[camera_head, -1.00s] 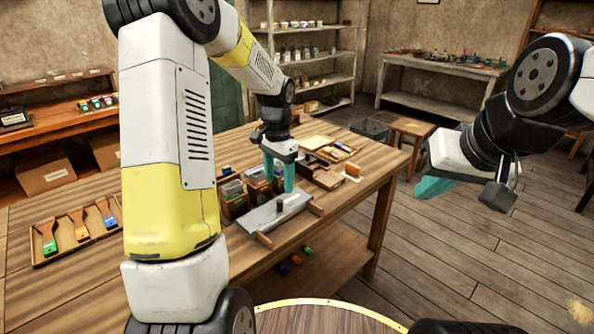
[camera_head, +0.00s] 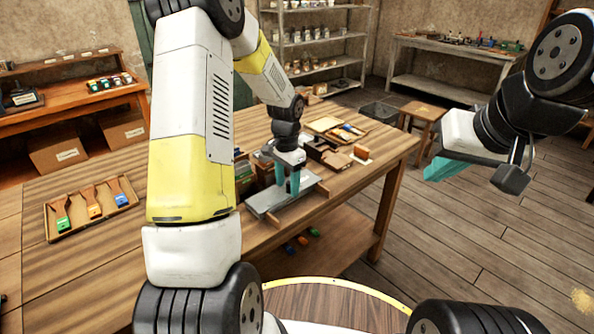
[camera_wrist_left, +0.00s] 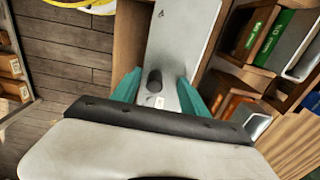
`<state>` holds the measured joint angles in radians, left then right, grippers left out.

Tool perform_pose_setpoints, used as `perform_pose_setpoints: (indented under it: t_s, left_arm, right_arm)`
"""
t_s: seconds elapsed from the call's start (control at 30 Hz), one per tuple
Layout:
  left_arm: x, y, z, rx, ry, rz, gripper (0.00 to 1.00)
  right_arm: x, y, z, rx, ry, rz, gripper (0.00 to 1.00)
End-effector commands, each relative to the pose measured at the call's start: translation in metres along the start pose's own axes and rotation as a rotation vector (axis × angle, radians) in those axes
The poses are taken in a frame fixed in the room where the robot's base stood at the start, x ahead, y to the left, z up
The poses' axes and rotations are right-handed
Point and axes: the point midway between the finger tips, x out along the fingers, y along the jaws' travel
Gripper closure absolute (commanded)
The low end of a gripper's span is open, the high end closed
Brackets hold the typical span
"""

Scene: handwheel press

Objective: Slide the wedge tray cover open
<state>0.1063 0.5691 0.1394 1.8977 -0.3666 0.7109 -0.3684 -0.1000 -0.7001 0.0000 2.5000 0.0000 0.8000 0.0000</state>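The wedge tray cover is a grey metal plate (camera_head: 266,203) on the tray at the table's front edge. In the left wrist view the cover (camera_wrist_left: 183,30) carries a short dark knob (camera_wrist_left: 154,80). My left gripper (camera_head: 287,185) points down over the cover. In the left wrist view its teal fingers (camera_wrist_left: 160,77) are apart, with the knob between them and nearer the left finger; I see no grip on it. The inside of the tray is hidden under the cover. My right gripper (camera_head: 446,168) is over the floor at the right, away from the table; its finger gap is unclear.
Compartments with green and orange items (camera_wrist_left: 268,38) stand close beside the cover. A wooden tray with coloured-handled brushes (camera_head: 92,207) lies at the left. A shallow tray (camera_head: 336,130) and small blocks lie at the back. The table (camera_head: 150,255) is clear at front left.

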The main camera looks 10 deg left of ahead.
Motion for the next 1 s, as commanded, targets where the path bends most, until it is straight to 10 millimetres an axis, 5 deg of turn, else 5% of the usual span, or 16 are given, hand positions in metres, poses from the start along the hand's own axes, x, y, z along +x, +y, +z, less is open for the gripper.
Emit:
perform_pose_setpoints:
  t_s: [0.7,1.0]
  left_arm:
    - [0.005,0.066,0.002,0.004,-0.008,0.009,0.72]
    - [0.005,0.070,0.003,0.001,-0.009,0.010,0.72]
  right_arm:
    - [0.000,0.000,0.000,0.000,0.000,0.000,1.00]
    - [0.000,0.000,0.000,0.000,0.000,0.000,1.00]
